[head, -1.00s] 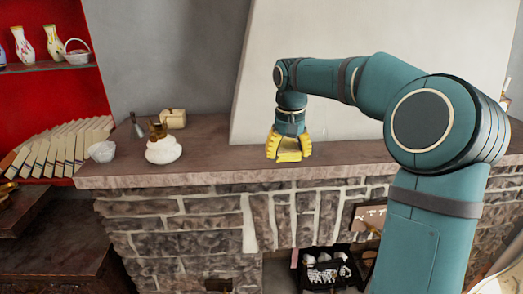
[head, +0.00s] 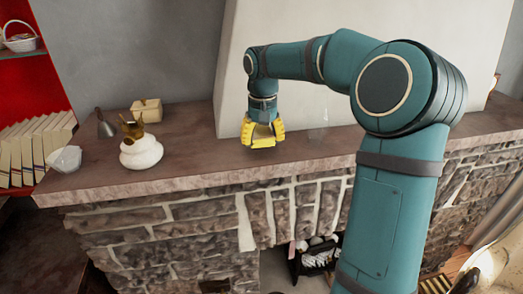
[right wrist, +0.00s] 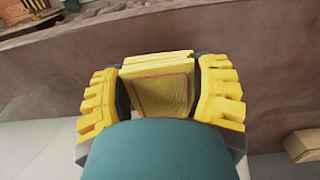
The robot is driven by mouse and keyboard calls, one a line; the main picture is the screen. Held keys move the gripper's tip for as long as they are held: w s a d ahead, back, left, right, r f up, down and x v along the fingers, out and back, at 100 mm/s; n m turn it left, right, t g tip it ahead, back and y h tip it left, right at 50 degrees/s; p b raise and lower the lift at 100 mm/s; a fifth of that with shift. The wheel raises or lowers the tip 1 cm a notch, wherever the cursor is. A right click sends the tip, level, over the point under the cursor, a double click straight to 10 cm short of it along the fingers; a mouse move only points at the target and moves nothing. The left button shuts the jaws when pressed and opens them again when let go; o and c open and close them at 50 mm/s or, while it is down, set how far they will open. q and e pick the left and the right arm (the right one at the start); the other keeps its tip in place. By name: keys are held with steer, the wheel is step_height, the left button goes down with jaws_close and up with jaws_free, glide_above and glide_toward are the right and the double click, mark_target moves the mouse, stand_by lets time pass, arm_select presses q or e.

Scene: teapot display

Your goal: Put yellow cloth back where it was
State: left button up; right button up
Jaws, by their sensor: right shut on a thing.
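I cannot tell whether the cloth touches the shelf. In the right wrist view, the cloth (right wrist: 160,88), with a thin reddish line on it, sits between the two yellow fingers of the right gripper (right wrist: 160,70). My left gripper is not in view.
Left on the shelf stand a white rounded pot with a brown top (head: 141,153), a pale bowl (head: 65,159), a grey cone-shaped thing (head: 105,124) and a beige box (head: 146,109). A clear glass thing (head: 318,128) stands right of the gripper. Shelf between pot and gripper is bare.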

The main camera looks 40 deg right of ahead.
mark_target(262, 155)
steer(key=shift+f, duration=1.85)
steer(key=shift+f, duration=0.1)
steer(key=o, duration=1.1)
steer(key=shift+b, duration=0.3)
step_height(262, 155, up, 12)
steer(key=shift+r+p, duration=0.1)
steer(key=shift+p, duration=0.95)
